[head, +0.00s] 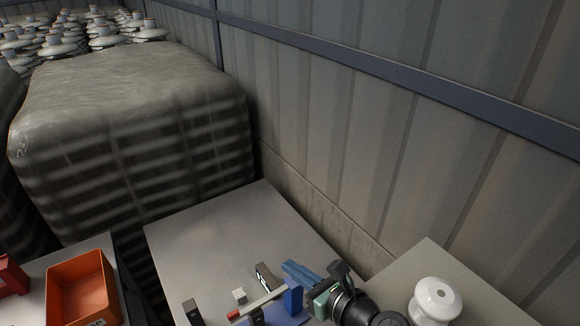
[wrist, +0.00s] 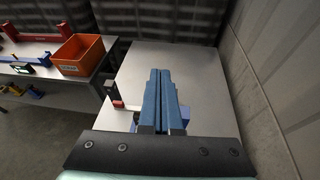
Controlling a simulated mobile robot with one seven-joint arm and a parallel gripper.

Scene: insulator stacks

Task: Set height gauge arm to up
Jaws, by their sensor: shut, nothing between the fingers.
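The height gauge stands on the grey table at the bottom of the head view, with a blue post (head: 293,297) and a pale arm (head: 262,301) that ends in a red tip (head: 233,314). The arm reaches left from the post; I cannot tell its exact setting. My gripper (head: 288,266) is shut and empty, its blue fingers right by the top of the post. I cannot tell whether they touch it. In the wrist view the shut fingers (wrist: 160,74) point over the table and hide most of the gauge. The red tip (wrist: 118,104) shows left of them.
The grey table (head: 205,240) is clear behind the gauge. Small blocks (head: 240,296) stand near the gauge's arm. An orange bin (head: 84,288) sits on another table at left. A white insulator (head: 436,300) stands at right. A wall (head: 340,130) runs along the right.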

